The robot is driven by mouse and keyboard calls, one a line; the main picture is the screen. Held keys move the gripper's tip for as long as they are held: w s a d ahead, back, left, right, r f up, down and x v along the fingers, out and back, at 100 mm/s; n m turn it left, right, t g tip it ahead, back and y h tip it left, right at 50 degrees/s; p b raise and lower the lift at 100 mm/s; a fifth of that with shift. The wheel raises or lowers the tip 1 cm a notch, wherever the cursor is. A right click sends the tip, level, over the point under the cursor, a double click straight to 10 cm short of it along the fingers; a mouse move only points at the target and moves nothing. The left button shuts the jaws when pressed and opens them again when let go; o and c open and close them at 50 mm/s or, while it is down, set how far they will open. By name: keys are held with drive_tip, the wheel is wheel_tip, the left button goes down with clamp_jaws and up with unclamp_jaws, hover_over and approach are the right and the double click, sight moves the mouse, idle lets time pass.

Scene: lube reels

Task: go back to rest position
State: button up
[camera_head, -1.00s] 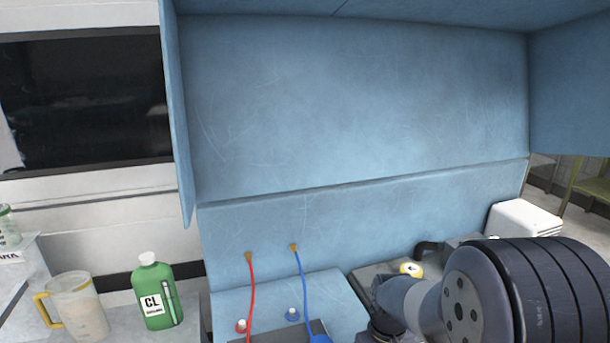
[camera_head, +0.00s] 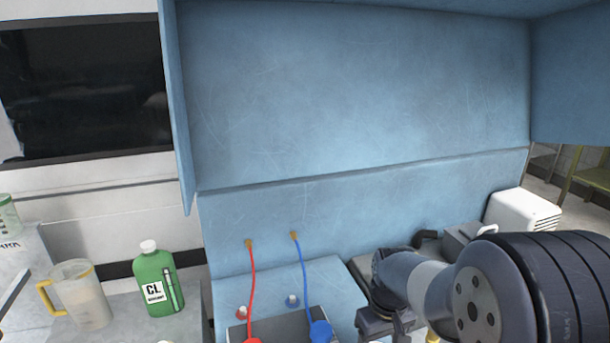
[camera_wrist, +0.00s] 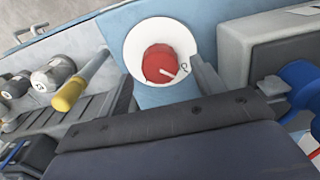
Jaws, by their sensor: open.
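My gripper (camera_wrist: 165,85) is open, with its two grey fingers spread on either side of a white round cup or funnel (camera_wrist: 137,42) with a red inside (camera_wrist: 160,64). I cannot tell how far below the fingers it is; nothing visibly sits gripped. In the head view my arm reaches in from the lower right, bent over the bench; the gripper end is cut off or hidden there.
A red hose (camera_head: 252,290) and a blue hose (camera_head: 304,275) hang from a blue panel. A green CL bottle (camera_head: 158,280) and a yellow-handled jug (camera_head: 85,295) stand left. A white box (camera_head: 520,212) is behind my arm. The wrist view shows a yellow-tipped cylinder (camera_wrist: 70,94).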

wheel_tip(320, 180, down, 3)
drive_tip(key=shift+f, duration=0.2)
drive_tip(key=shift+r+m, duration=0.15)
drive_tip(key=shift+m, duration=0.35)
drive_tip(key=m, duration=1.2)
drive_tip(key=shift+m, duration=0.4)
drive_tip(key=m, duration=0.4)
drive_tip(key=shift+p, duration=0.35)
drive_tip(key=shift+r, duration=0.95)
drive_tip(key=shift+r, duration=0.1)
